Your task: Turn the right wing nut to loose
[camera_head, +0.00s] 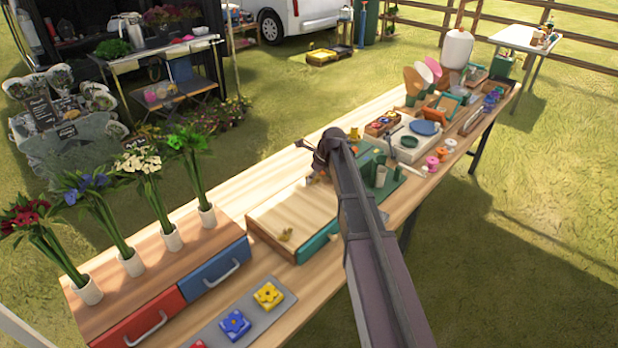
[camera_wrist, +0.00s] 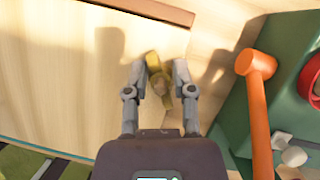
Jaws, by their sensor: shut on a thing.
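The right wing nut, a brass-yellow piece (camera_wrist: 153,62), stands on a pale wooden board (camera_wrist: 60,75) in the wrist view. My gripper (camera_wrist: 159,72) has its two grey fingers on either side of it and is shut on it. The nut's wings run roughly up and down in the picture, between the fingertips. In the head view the other wing nut (camera_head: 286,235) sits on the near left part of the wooden board (camera_head: 302,207).
An orange mallet (camera_wrist: 257,68) lies to the right on a green mat (camera_wrist: 286,38). A drawer chest (camera_head: 160,285) with flower vases stands left, and a grey tray (camera_head: 205,334) with flower blocks lies in front. Pots and tools crowd the table's far right.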

